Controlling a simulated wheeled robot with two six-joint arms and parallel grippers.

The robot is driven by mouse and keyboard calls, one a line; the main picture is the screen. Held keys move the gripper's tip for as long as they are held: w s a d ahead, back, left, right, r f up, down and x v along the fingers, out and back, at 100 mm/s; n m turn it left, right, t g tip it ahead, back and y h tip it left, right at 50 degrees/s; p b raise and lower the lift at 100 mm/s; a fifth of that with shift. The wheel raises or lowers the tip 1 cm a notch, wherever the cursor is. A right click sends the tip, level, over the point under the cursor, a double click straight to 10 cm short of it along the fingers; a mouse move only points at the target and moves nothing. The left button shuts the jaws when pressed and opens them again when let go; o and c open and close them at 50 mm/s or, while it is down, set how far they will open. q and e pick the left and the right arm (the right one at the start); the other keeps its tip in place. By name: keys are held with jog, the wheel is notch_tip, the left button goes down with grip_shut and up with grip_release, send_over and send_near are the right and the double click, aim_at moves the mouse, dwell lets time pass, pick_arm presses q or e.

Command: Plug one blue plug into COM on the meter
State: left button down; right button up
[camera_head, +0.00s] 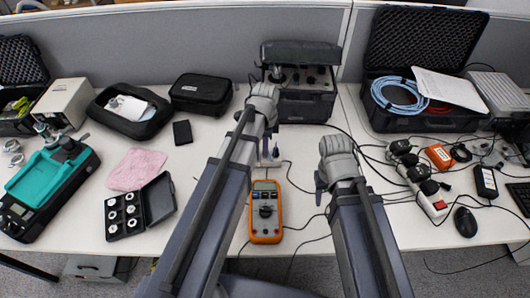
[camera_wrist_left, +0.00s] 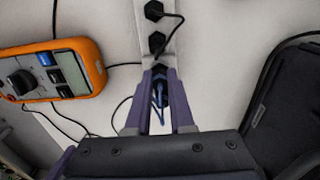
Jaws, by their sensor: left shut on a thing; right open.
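The orange meter (camera_head: 265,228) lies on the white table with its dial and screen facing up. It also shows at the left of the left wrist view (camera_wrist_left: 88,62). My left gripper (camera_head: 270,158) is just behind the meter's top end, pointing down. In the left wrist view its fingers (camera_wrist_left: 160,78) are shut on a small blue plug (camera_wrist_left: 160,92), partly hidden between them, with a bit of blue lead. My right gripper (camera_head: 320,187) is open and empty, to the right of the meter. The COM socket is too small to make out.
A white strip with several black plugs (camera_wrist_left: 157,42) lies beyond the left fingertips. A black instrument case (camera_head: 305,105) stands behind. Black cables cross the table around the meter. A mouse (camera_head: 465,222) and power strip (camera_head: 432,202) are at right, a pink cloth (camera_head: 137,168) at left.

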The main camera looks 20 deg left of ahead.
pick_arm(q)
jog(key=shift+r, duration=0.35)
pick_arm(e)
jog(key=shift+r, duration=0.3)
pick_arm(q)
jog(key=shift+r+p, duration=1.65)
jog(key=shift+p, duration=0.3)
pick_arm(e)
notch_tip(320, 180, up, 3)
jog(key=shift+r, duration=0.15)
